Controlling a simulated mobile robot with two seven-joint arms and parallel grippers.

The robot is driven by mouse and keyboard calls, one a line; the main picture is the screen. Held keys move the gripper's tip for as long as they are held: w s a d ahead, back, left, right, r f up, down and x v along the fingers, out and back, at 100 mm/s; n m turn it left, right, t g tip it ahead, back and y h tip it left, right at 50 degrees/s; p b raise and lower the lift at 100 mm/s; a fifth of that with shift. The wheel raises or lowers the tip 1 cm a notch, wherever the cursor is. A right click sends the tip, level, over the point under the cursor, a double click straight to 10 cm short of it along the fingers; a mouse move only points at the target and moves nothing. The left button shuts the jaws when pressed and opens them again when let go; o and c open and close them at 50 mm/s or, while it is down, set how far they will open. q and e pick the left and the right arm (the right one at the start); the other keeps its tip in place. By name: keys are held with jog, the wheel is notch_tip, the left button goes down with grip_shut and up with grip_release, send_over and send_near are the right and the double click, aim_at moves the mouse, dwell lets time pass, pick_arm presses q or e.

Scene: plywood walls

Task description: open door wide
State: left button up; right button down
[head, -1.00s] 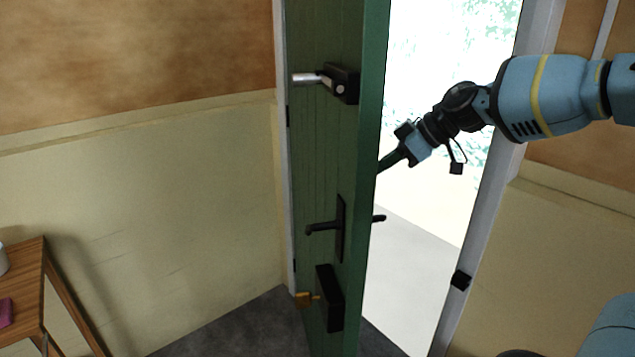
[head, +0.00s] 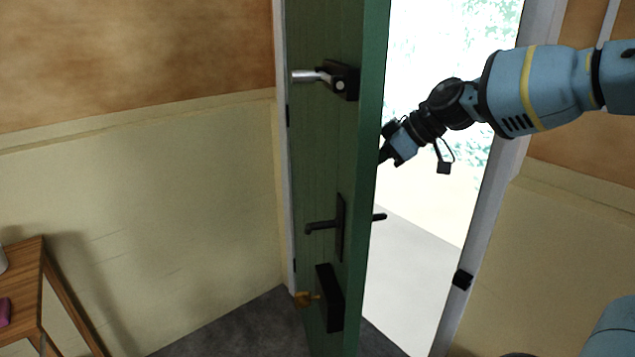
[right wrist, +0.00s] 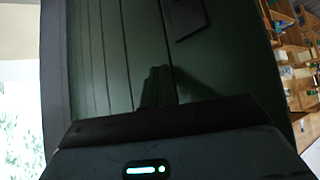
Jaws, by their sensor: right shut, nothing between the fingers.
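The green door (head: 335,150) stands ajar in its frame, seen nearly edge-on in the head view. It carries a silver lever with a black body (head: 340,80), a dark lever handle (head: 325,227) and a black lock box (head: 329,298) with a brass key or knob. My right gripper (head: 384,158) reaches through the opening to the outer side of the door, its tips partly hidden by the door's edge. In the right wrist view the shut fingers (right wrist: 158,88) are at the dark green door face (right wrist: 125,50); whether they touch it I cannot tell. My left gripper is not in view.
The bright doorway (head: 430,220) is open to the right of the door. The door frame (head: 485,215) on the right has a black strike piece (head: 462,279). A wooden table (head: 30,290) stands at the lower left. Dark floor between the table and door is clear.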

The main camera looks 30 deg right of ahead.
aim_at(340, 162)
jog(key=shift+w+a+f+b, duration=0.15)
jog(key=shift+w+a, duration=0.15)
jog(key=shift+a, duration=0.55)
jog(key=shift+w+a+r+b, duration=0.15)
jog(key=shift+w+a, duration=0.15)
jog(key=shift+a, duration=0.5)
jog(key=shift+w+a+f+b, duration=0.15)
jog(key=shift+w+a, duration=0.15)
jog(key=shift+a, duration=0.55)
jog(key=shift+w+a+b, duration=0.15)
jog(key=shift+w+a, duration=0.1)
jog(key=shift+a, duration=0.45)
jog(key=shift+w+a+b, duration=0.15)
jog(key=shift+w+a, duration=0.1)
jog(key=shift+a, duration=0.4)
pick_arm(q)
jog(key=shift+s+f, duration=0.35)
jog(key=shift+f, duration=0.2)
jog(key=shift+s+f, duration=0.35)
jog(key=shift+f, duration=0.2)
pick_arm(e)
jog(key=shift+w+a, duration=0.2)
jog(key=shift+a, duration=0.45)
